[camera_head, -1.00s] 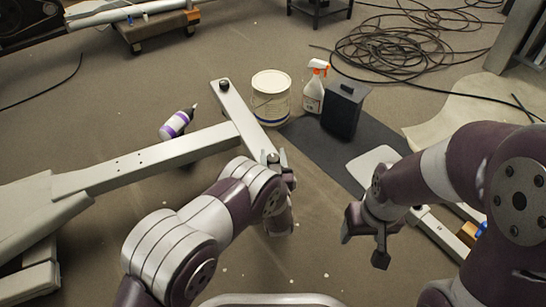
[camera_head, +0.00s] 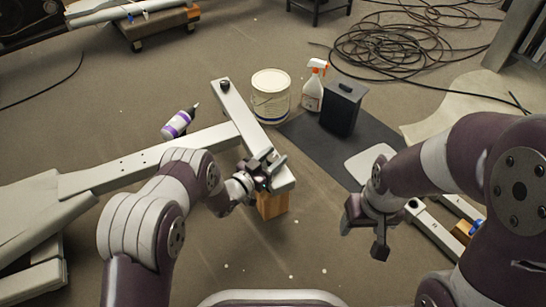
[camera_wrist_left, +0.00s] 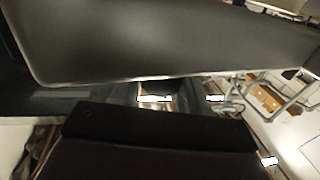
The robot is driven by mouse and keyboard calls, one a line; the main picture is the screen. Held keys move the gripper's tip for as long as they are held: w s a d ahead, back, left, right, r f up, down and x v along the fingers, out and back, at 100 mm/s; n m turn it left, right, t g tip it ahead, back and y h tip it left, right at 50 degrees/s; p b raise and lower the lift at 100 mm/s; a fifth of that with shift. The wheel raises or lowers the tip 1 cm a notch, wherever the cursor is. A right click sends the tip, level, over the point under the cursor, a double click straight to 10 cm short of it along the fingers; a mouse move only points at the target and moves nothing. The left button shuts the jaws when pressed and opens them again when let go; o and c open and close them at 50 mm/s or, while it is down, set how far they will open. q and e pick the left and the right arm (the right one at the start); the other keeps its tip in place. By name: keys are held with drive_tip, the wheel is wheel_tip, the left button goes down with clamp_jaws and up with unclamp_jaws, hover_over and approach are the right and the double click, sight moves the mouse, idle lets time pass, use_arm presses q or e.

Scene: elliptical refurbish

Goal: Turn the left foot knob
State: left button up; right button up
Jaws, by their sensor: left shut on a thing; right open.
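The grey elliptical frame ends in a crossbar (camera_head: 240,115) that runs from upper left to lower right. A dark foot knob (camera_head: 224,86) tops its far end. My left gripper (camera_head: 270,165) is over the crossbar's near end and shut on the foot knob there, which the fingers hide. In the left wrist view, large dark surfaces fill most of the picture and the knob cannot be made out. My right gripper (camera_head: 363,240) is open and empty over the floor, to the right of the crossbar and apart from it.
A wooden block (camera_head: 272,204) supports the crossbar's near end. A white bucket (camera_head: 270,96), spray bottle (camera_head: 314,86) and black box (camera_head: 342,107) stand beyond it. A purple-and-white bottle (camera_head: 178,123) lies left. Coiled cable (camera_head: 400,50) lies at the back. The near floor is clear.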

use_arm(q)
drive_tip(key=m+g+h, duration=0.1)
drive_tip(key=m+g+h+b, duration=0.1)
drive_tip(key=g, duration=0.1)
drive_tip(key=m+g+h+b, duration=0.1)
drive_tip(key=shift+a+f+m+g+h, duration=0.1)
drive_tip(key=shift+f+m+g+h, duration=0.2)
drive_tip(key=shift+m+h, duration=0.1)
drive_tip(key=m+g+h+b, duration=0.1)
drive_tip(key=m+g+b, duration=0.1)
drive_tip(key=g, duration=0.1)
drive_tip(key=m+g+h+b, duration=0.1)
drive_tip(key=m+g+b, duration=0.1)
drive_tip(key=g, duration=0.1)
drive_tip(key=shift+f+b, duration=0.1)
drive_tip(key=shift+b, duration=0.3)
drive_tip(key=m+g+b, duration=0.1)
drive_tip(key=g+b, duration=0.1)
drive_tip(key=shift+m+g, duration=0.4)
drive_tip(key=shift+r+m+g+b, duration=0.3)
drive_tip(key=shift+m+g+b, duration=0.25)
drive_tip(key=shift+g, duration=0.25)
drive_tip(key=o, duration=0.9)
drive_tip(key=shift+o, duration=0.2)
drive_tip(key=shift+r, duration=0.1)
